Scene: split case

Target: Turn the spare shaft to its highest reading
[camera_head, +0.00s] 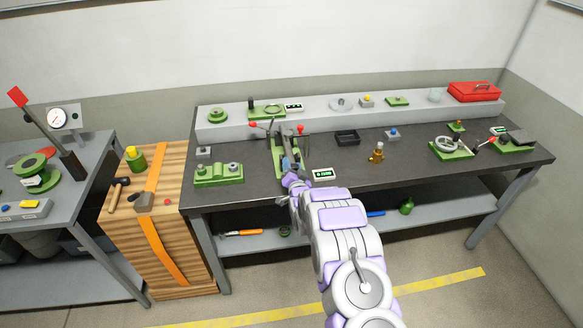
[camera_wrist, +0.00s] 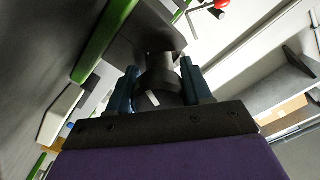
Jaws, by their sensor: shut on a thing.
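My gripper (camera_wrist: 158,92) has its two blue fingers closed on either side of a dark round shaft end (camera_wrist: 160,75), which carries a short white mark. The shaft runs into a dark block (camera_wrist: 137,38) on a green base. In the head view, my gripper (camera_head: 288,181) is at the near end of this green fixture (camera_head: 278,158), which has red-tipped levers. My arm hides part of the fixture. A small display with a green readout (camera_head: 323,174) lies just right of my gripper; its digits are too small to read.
The dark bench top (camera_head: 400,172) bears a black tray (camera_head: 347,137), a brass piece (camera_head: 377,153) and a green double-post block (camera_head: 218,174). Another green fixture (camera_head: 451,149) stands at the right. A raised grey shelf (camera_head: 320,120) runs along the back with a red toolbox (camera_head: 474,91).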

